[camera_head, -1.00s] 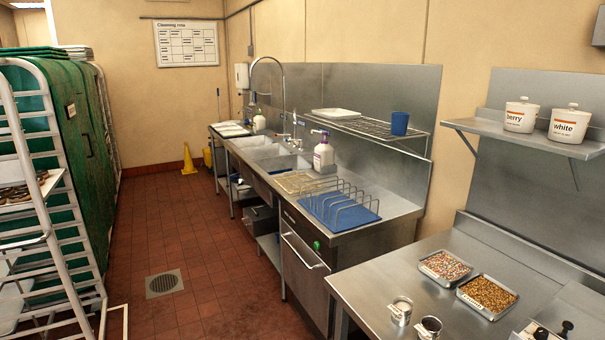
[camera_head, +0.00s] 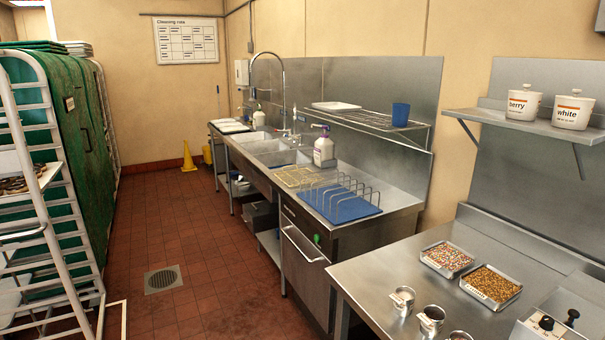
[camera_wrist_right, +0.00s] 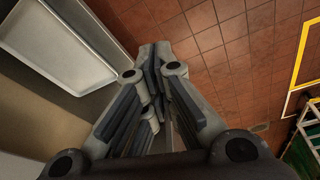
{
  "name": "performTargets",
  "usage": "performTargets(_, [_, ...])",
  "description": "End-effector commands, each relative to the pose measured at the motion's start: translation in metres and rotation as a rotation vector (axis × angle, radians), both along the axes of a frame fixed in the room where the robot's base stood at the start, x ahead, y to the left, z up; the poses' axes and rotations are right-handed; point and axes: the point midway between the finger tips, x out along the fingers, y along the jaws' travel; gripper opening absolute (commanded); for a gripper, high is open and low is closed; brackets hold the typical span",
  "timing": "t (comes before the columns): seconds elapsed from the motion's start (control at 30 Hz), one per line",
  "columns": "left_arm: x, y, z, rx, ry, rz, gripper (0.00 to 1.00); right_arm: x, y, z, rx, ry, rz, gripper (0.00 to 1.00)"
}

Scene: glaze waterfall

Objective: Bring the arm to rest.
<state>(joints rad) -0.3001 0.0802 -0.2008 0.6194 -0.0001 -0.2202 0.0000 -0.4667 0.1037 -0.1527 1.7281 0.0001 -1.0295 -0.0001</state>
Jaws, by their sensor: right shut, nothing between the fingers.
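My right gripper (camera_wrist_right: 155,88) shows in the right wrist view with its fingers drawn together and nothing between them. It hangs over the red tiled floor (camera_wrist_right: 220,50), clear of everything around it. A pale tray (camera_wrist_right: 75,40) lies at the upper left of that view, apart from the fingers. Neither of my grippers shows in the head view, and my left gripper is out of sight.
In the head view, the steel worktop (camera_head: 385,270) at right bears a sprinkle tray (camera_head: 447,258), a tray of golden bits (camera_head: 491,285) and small metal cups. A sink counter (camera_head: 385,205) runs along the wall. A white rack (camera_head: 75,245) stands left. The floor (camera_head: 205,260) between is open.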

Motion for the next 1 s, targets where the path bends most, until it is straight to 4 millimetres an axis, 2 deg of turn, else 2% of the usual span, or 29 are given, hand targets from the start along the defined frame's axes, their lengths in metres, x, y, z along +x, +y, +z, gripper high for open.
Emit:
performTargets(0.03, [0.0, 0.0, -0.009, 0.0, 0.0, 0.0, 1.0, -0.008, -0.001, -0.03, -0.002, 0.015, 0.002, 0.0])
performTargets(0.2, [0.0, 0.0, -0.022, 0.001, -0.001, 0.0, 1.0, -0.038, -0.005, -0.107, -0.005, 0.046, 0.008, 0.0])
performTargets(0.37, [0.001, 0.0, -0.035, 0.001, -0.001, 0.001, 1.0, -0.077, -0.011, -0.171, -0.009, 0.075, 0.015, 0.0])
performTargets(0.5, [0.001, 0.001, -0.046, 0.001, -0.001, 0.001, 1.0, -0.116, -0.019, -0.217, -0.013, 0.099, 0.019, 0.0])
performTargets(0.6, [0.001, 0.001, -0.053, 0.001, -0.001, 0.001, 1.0, -0.143, -0.024, -0.241, -0.015, 0.112, 0.023, 0.0])
performTargets(0.73, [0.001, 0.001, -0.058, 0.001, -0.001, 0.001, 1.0, -0.169, -0.029, -0.259, -0.017, 0.124, 0.027, 0.0])
performTargets(0.87, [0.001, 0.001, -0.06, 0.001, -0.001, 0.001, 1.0, -0.183, -0.032, -0.266, -0.019, 0.128, 0.029, 0.0])
performTargets(1.0, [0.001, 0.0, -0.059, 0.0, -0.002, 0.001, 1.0, -0.186, -0.033, -0.267, -0.019, 0.128, 0.029, 0.0])
